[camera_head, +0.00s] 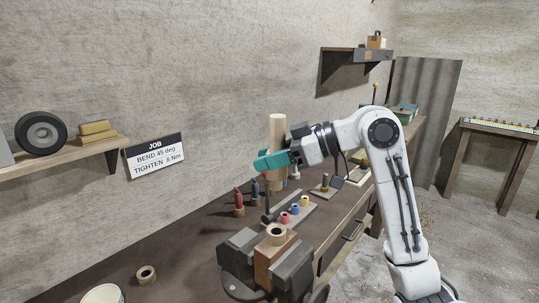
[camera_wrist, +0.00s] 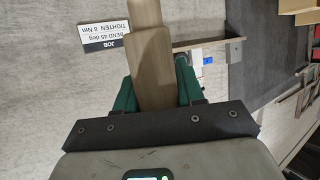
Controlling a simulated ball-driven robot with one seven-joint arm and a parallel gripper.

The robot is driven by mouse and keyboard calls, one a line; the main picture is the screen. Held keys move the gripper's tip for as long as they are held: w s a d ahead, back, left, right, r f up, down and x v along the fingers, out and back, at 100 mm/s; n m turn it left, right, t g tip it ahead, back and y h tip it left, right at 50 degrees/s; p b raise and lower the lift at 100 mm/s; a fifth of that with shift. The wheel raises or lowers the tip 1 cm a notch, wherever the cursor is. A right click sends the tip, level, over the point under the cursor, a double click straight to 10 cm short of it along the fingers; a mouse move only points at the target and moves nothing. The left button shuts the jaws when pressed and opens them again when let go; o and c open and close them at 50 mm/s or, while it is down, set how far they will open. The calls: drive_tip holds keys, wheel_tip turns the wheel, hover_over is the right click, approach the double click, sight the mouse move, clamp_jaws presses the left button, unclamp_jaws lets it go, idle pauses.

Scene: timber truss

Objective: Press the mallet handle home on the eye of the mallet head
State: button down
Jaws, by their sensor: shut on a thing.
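The mallet handle (camera_head: 277,132), a pale wooden rod with a thicker part, stands roughly upright in the head view. My gripper (camera_head: 277,159), with teal fingers, is shut on it, well above the bench. In the wrist view the handle (camera_wrist: 151,60) runs up between the two fingers (camera_wrist: 155,88). The mallet head (camera_head: 272,258), a brown wooden block, is clamped in a dark vise (camera_head: 239,255). Its round eye with a pale rim (camera_head: 276,232) faces up. The handle's lower end is apart from the eye, above and behind it in the picture.
The dark workbench (camera_head: 190,262) holds a wooden ring (camera_head: 146,274), a pale can (camera_head: 102,294), red and blue handled tools (camera_head: 239,200) and a tray of coloured pieces (camera_head: 295,212). A shelf with a tyre (camera_head: 42,132) is on the left wall.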

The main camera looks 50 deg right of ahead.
wheel_tip(320, 180, down, 10)
drive_tip(key=b, duration=0.6)
drive_tip(key=shift+f+b, duration=1.1)
drive_tip(key=shift+f, duration=0.45)
idle(1.3)
drive_tip(key=shift+f, duration=0.4)
drive_tip(key=c, duration=0.6)
unclamp_jaws()
drive_tip(key=shift+r, duration=0.1)
drive_tip(key=shift+s, duration=0.1)
drive_tip(key=b+v, duration=0.1)
drive_tip(key=v, duration=0.9)
drive_tip(key=shift+s+d+r+b, duration=0.2)
drive_tip(key=shift+s+b, duration=0.05)
drive_tip(key=shift+b, duration=0.05)
